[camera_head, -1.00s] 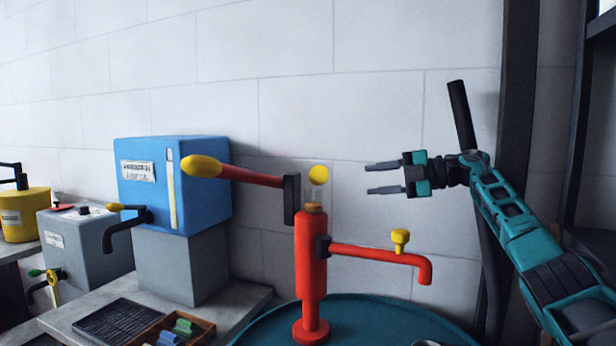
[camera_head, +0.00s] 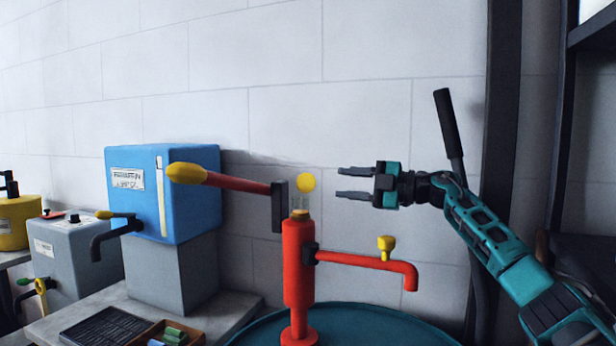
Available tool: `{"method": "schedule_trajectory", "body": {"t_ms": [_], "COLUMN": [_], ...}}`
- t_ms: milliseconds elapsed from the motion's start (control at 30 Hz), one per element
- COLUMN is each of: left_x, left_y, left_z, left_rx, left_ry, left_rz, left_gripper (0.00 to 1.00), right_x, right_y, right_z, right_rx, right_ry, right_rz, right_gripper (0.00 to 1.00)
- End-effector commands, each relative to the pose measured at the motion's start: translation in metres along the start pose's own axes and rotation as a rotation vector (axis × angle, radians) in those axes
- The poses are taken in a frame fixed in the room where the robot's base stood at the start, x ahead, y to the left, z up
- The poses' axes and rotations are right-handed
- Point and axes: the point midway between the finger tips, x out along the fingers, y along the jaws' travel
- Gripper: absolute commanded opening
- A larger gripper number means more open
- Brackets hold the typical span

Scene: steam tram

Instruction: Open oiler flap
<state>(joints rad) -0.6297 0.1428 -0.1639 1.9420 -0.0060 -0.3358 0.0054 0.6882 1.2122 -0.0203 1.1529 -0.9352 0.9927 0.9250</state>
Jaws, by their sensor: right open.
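The red oiler pump (camera_head: 299,262) stands upright on a teal drum top (camera_head: 385,318). A round yellow disc (camera_head: 306,182) shows above a small clear glass neck (camera_head: 299,205) at its top; it may be the flap, but I cannot tell for sure. My right gripper (camera_head: 338,183) is open and empty, its two fingers pointing left at about the disc's height. In the picture a small gap lies between the fingertips and the disc; their difference in depth is unclear. My left gripper is out of view.
A red lever with a yellow knob (camera_head: 187,173) reaches left from the pump. A red spout (camera_head: 365,261) with a yellow tap (camera_head: 386,246) reaches right below my gripper. A blue tank (camera_head: 190,195) stands at left. A black upright lever (camera_head: 447,122) rises behind my arm.

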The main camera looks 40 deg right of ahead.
Motion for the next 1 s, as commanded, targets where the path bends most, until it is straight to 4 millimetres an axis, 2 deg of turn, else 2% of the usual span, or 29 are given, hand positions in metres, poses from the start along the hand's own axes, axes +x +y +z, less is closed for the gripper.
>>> {"method": "schedule_trajectory", "body": {"t_ms": [33, 300, 500, 900, 1000], "left_x": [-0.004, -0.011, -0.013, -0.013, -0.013], "left_y": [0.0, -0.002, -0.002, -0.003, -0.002], "left_z": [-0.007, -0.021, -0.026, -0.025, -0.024], "left_rx": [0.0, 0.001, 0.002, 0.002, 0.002], "left_ry": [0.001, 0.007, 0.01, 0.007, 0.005], "left_rz": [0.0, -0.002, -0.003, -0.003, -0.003], "left_gripper": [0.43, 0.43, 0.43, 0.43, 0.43], "right_x": [0.011, 0.063, 0.087, 0.094, 0.093], "right_y": [0.004, 0.003, 0.001, -0.001, -0.001], "right_z": [-0.002, -0.002, -0.001, 0.0, 0.0], "right_rx": [0.002, 0.004, 0.001, 0.0, 0.0], "right_ry": [0.005, 0.004, 0.001, 0.0, 0.0], "right_rz": [0.004, 0.003, 0.001, -0.002, -0.002], "right_gripper": [0.42, 0.42, 0.42, 0.42, 0.32]}}
